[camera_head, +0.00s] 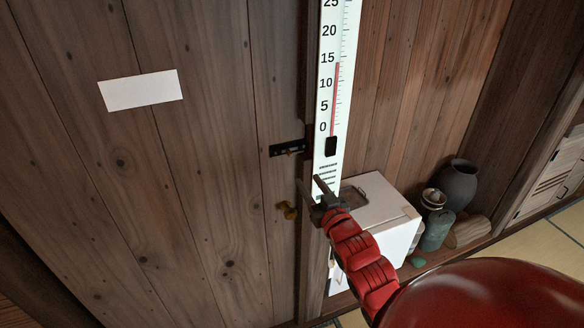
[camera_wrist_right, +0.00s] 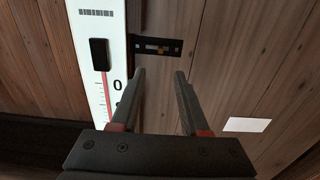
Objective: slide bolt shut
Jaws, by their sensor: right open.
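The bolt (camera_head: 288,149) is a small dark plate with a brass-coloured knob, set across the edge of the plank door (camera_head: 190,170). In the head view its right end runs up to the thermometer board, so its far end is hard to see. In the right wrist view the bolt (camera_wrist_right: 172,43) lies beyond the fingertips, with the small knob near the middle of its slot. My right gripper (camera_head: 311,186) is open and empty, below and right of the bolt and apart from it. In the wrist view its fingers (camera_wrist_right: 159,73) stand apart. My left gripper is not in view.
A tall white thermometer (camera_head: 337,60) hangs right of the bolt, close to my right gripper. A white box (camera_head: 375,215), a dark vase (camera_head: 458,185) and pots stand at right. White paper (camera_head: 140,90) is on the door.

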